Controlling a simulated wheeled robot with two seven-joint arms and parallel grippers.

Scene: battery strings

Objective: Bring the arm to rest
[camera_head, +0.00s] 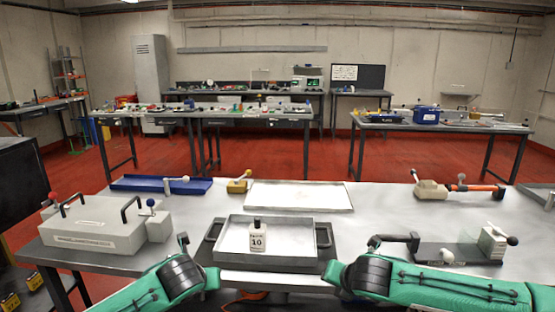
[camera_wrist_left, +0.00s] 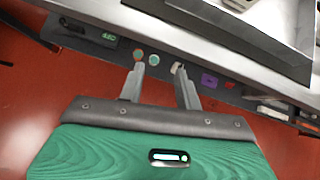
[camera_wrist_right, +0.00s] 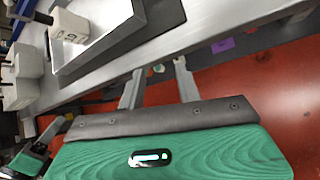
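My left gripper (camera_wrist_left: 159,80) shows in the left wrist view with its two grey fingers apart and nothing between them. It is in front of the table's front edge, over the red floor. My right gripper (camera_wrist_right: 159,78) shows in the right wrist view, also with its fingers apart and empty, near the table edge. In the head view my green arms come in from the lower left and lower right, beside the grey tray (camera_head: 284,258). A white block marked 10 (camera_head: 258,239) stands upright in this tray, clear of both grippers.
The metal table (camera_head: 375,200) holds a grey case (camera_head: 95,238) at left, a blue tray (camera_head: 150,186), a yellow block (camera_head: 238,186), a flat pale tray (camera_head: 300,204), a beige block (camera_head: 430,189) and a dark fixture (camera_head: 445,254) at right. Benches stand behind.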

